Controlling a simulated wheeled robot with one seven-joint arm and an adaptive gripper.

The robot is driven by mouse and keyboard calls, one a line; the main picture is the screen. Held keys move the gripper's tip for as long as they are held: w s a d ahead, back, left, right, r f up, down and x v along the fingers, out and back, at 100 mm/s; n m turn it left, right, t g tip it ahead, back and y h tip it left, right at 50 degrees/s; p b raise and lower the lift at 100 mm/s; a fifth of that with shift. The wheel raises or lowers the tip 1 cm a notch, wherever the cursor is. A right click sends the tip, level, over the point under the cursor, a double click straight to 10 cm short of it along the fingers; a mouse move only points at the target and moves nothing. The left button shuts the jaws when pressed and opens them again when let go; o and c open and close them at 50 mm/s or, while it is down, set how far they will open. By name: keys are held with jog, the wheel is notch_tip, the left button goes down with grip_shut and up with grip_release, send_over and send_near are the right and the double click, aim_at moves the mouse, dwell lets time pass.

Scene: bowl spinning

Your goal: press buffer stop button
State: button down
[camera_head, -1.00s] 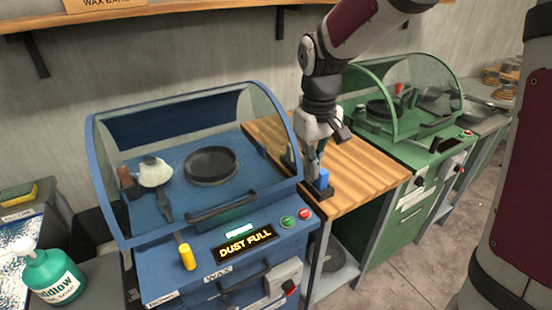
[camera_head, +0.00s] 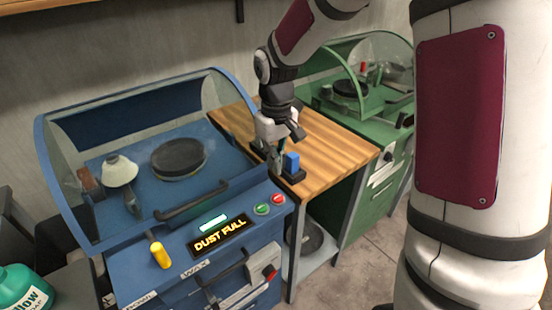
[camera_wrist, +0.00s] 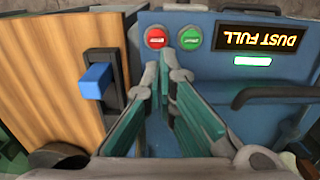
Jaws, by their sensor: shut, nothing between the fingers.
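The blue buffing machine (camera_head: 150,222) has a red button (camera_head: 278,198) and a green button (camera_head: 262,209) on its front panel, right of a lit "DUST FULL" display (camera_head: 220,236). In the wrist view the red button (camera_wrist: 156,38) and green button (camera_wrist: 190,38) lie just beyond my fingertips. The red one carries a small label too small to read. My gripper (camera_head: 276,168) is shut and empty, left of the blue switch, above the machine's right side. In the wrist view its fingers (camera_wrist: 165,66) point toward the buttons, apparently without touching either.
A blue block-shaped switch (camera_head: 292,162) on a black base stands on the wooden worktop (camera_head: 335,150). A clear hood covers the machine's round pad (camera_head: 178,157). A yellow handle (camera_head: 160,254) stands at the front. A green machine (camera_head: 370,185) stands at right.

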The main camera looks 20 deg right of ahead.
aim_at(277, 199)
notch_tip(277, 199, down, 10)
jog(key=shift+f, duration=0.25)
dwell(0.4)
jog(key=shift+f+b, duration=0.55)
jog(key=shift+f, duration=0.3)
jog(key=shift+s, duration=0.2)
jog(key=shift+f, duration=0.1)
jog(key=shift+r+p, duration=0.45)
jog(key=shift+r, duration=0.05)
notch_tip(277, 199, up, 14)
jog(key=p, duration=0.2)
jog(key=shift+w, duration=0.2)
